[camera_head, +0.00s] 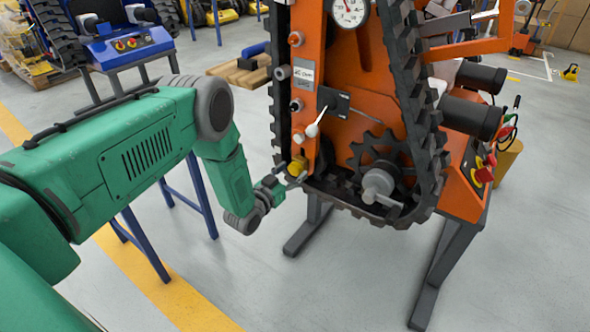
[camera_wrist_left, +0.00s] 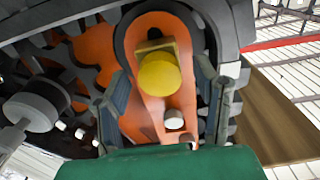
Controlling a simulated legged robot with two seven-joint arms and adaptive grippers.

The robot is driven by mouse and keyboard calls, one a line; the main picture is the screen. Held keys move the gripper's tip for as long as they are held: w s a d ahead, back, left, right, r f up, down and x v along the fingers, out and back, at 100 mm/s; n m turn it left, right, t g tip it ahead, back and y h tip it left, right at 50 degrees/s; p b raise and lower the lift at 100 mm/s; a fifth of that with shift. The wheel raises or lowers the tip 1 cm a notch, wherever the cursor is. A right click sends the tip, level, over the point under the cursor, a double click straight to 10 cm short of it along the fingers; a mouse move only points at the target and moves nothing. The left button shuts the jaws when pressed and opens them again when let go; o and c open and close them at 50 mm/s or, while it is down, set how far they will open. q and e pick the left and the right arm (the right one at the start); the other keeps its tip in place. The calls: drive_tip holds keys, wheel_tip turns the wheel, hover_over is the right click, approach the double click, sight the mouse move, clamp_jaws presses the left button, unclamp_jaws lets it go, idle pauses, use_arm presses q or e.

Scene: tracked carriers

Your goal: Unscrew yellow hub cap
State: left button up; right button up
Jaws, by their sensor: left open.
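The yellow hub cap (camera_head: 297,166) is on the lower left of the orange tracked carrier (camera_head: 341,120). In the left wrist view the cap (camera_wrist_left: 160,75) shows as a round yellow knob on an orange plate. My left gripper (camera_head: 290,181) is at the cap, its fingers partly hidden by size and angle in the head view. In the left wrist view its two fingers (camera_wrist_left: 166,98) are apart, one on each side of the orange plate, with the cap between and beyond them. I cannot tell whether they touch it. My right gripper is not in view.
A black track (camera_head: 410,80) and sprocket (camera_head: 383,160) are right of the cap. White knobs (camera_head: 312,130) and a lever sit above it. Dark stand legs (camera_head: 310,228) hold the carrier. A blue stand (camera_head: 205,190) is behind my left arm. Grey floor is clear in front.

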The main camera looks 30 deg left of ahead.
use_arm(q)
drive_tip(key=shift+s+r, duration=0.1)
drive_tip(key=c, duration=0.9)
drive_tip(key=n+b, duration=0.1)
drive_tip(key=n, duration=0.4)
drive_tip(key=shift+a+n, duration=0.1)
drive_tip(key=shift+n, duration=0.2)
drive_tip(key=n+b, duration=0.1)
drive_tip(key=n, duration=0.2)
drive_tip(key=shift+n, duration=0.7)
